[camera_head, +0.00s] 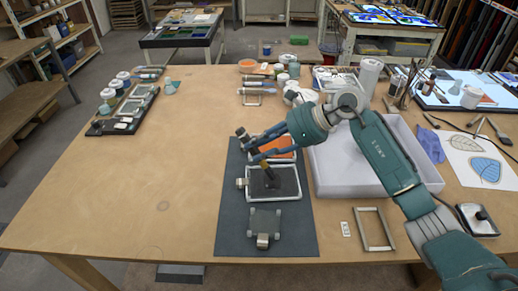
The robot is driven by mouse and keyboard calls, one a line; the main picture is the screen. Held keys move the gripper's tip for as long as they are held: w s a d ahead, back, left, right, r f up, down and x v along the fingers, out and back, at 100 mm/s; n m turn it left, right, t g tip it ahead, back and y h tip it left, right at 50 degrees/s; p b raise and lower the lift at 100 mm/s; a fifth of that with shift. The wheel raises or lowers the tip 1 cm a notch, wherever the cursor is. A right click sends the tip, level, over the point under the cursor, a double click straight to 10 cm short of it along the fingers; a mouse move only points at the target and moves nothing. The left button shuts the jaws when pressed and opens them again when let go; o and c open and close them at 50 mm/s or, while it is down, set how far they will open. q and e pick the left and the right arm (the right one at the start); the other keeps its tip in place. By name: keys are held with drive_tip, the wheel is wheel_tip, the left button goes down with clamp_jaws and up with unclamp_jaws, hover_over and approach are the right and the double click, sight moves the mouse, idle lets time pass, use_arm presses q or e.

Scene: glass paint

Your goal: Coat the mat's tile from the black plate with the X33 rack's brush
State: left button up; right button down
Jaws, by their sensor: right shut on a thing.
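The dark mat (230,228) lies on the wooden table. The mat's tile (265,222), grey with pale corner holders, lies on its near part. Beyond it, the black plate (286,183) lies in a pale-rimmed tray. My right gripper (252,150) reaches in from the right over the mat, shut on the brush (265,168). The brush points down, its dark head at the black plate; I cannot tell whether it touches. The gripper's fingers hide part of the handle. The X33 label cannot be read on any rack. My left gripper is not in view.
An orange plate (283,154) lies behind the black one, partly under my fingers. A white bin (340,180) stands right of the mat. An empty frame (374,229) lies at the front right. A dark rack (128,112) with jars stands far left.

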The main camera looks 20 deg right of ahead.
drive_tip(key=shift+r, duration=0.3)
drive_tip(key=shift+r+p, duration=0.95)
drive_tip(key=shift+r, duration=1.05)
drive_tip(key=shift+f, duration=0.1)
